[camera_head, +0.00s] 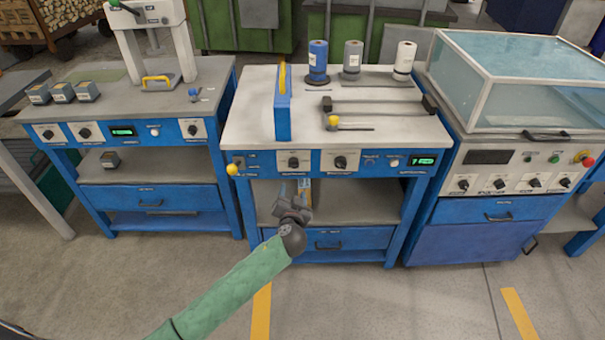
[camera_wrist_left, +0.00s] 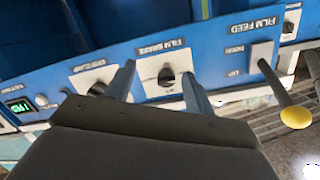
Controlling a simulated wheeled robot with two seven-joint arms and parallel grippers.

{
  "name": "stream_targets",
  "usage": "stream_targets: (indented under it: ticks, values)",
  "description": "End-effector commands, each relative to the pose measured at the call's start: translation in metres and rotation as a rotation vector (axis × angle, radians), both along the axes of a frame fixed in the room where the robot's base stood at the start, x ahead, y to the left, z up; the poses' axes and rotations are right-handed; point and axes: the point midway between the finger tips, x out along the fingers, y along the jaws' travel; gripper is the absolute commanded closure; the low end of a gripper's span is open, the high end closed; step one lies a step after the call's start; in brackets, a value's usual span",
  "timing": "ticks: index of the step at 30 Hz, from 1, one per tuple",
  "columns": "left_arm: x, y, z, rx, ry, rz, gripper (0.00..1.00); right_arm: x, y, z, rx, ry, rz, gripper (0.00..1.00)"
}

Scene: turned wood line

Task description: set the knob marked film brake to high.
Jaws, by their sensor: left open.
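The film brake knob (camera_wrist_left: 166,77) is a small black knob on a white plate, with the label "FILM BRAKE" beside it in the left wrist view. In the head view this knob (camera_head: 293,162) is on the blue front panel of the middle table. Its setting is too small to read. My left gripper (camera_head: 294,188) is open, in front of the panel and just below the knob in the picture. In the left wrist view the two fingers (camera_wrist_left: 160,88) appear on either side of the knob. Contact does not show. My right gripper is not in view.
A second knob (camera_head: 340,162) sits close beside it on the same panel. A green display (camera_head: 423,161) is at the panel's right end. A shelf (camera_head: 355,205) lies below.

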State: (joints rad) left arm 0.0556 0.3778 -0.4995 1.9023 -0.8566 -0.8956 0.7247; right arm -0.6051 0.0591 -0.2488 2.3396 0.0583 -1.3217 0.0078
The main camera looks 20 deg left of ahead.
Motion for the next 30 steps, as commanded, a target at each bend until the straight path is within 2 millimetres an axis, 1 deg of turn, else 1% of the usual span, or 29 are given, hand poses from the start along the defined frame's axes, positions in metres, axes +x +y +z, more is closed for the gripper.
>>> stream_targets:
  ticks: [1,3,5,6,12,17,20,23,30]
  values:
    - [-0.002,-0.002,0.014,-0.037,-0.053,0.009,0.46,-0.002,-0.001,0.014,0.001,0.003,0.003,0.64]
    - [-0.003,-0.002,0.028,-0.1,-0.123,0.026,0.46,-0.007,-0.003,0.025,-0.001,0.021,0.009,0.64]
    - [-0.004,-0.001,0.036,-0.155,-0.171,0.036,0.46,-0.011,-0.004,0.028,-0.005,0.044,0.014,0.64]
    - [-0.004,0.0,0.039,-0.192,-0.196,0.043,0.46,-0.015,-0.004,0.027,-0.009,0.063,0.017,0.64]
    - [-0.004,0.001,0.041,-0.371,-0.258,0.058,0.46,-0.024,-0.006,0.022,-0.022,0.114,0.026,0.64]
    - [-0.002,0.001,0.042,-0.424,-0.271,0.063,0.46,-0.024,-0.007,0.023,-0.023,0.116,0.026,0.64]
    - [0.005,0.003,0.043,-0.424,-0.272,0.062,0.46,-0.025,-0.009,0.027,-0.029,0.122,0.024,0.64]
    - [0.016,0.006,0.043,-0.424,-0.271,0.062,0.46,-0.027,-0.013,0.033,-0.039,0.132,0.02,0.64]
    - [0.047,0.016,0.043,-0.423,-0.27,0.063,0.46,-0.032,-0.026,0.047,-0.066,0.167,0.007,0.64]
